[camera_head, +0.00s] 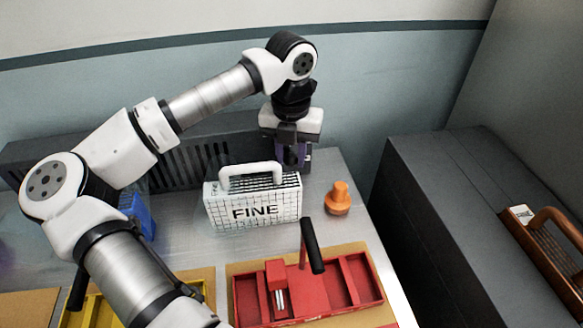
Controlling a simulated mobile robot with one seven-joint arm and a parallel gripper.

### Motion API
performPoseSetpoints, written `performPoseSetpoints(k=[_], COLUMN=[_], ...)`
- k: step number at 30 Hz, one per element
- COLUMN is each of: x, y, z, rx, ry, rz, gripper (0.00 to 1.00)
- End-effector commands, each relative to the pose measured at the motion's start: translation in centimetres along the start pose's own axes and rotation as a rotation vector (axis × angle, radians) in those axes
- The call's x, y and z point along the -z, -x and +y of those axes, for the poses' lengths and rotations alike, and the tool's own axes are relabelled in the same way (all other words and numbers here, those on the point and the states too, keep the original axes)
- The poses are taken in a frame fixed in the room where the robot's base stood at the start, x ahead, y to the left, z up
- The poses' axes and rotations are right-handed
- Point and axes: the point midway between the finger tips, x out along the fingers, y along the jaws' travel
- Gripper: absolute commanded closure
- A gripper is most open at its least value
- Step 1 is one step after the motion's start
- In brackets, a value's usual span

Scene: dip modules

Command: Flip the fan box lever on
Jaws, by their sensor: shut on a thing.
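A long dark grey box with vertical vent slots (190,160) stands along the back of the bench and looks like the fan box. My gripper (293,160) points down at its right end, behind the white FINE filter. It is shut on a purple thing (305,156), which shows around the fingertips. I cannot tell whether this is the lever, as the gripper covers most of it.
The white FINE filter (255,208) with a handle stands upright just in front of my gripper. An orange knob (338,198) is to its right. A red tray (353,277) with a black-handled lever (312,246) lies in front. A large grey cabinet (480,220) stands right.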

Motion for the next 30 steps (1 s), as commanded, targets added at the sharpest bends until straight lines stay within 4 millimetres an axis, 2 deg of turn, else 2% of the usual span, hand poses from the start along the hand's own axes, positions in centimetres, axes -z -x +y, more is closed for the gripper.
performPoseSetpoints(k=[11,12,16,25,30], x=[-0.5,-0.6,-0.5,-0.3,-0.4], y=[0.6,0.6,0.5,0.4,2.0], z=[0.3,0.3,0.2,0.2,0.2], rx=[0.000,0.000,0.000,0.000,-0.002], ry=[0.009,0.009,0.007,0.005,0.006], rz=[-0.017,-0.018,-0.013,-0.007,-0.009], gripper=[1.00,0.67,0.50,0.50,0.50])
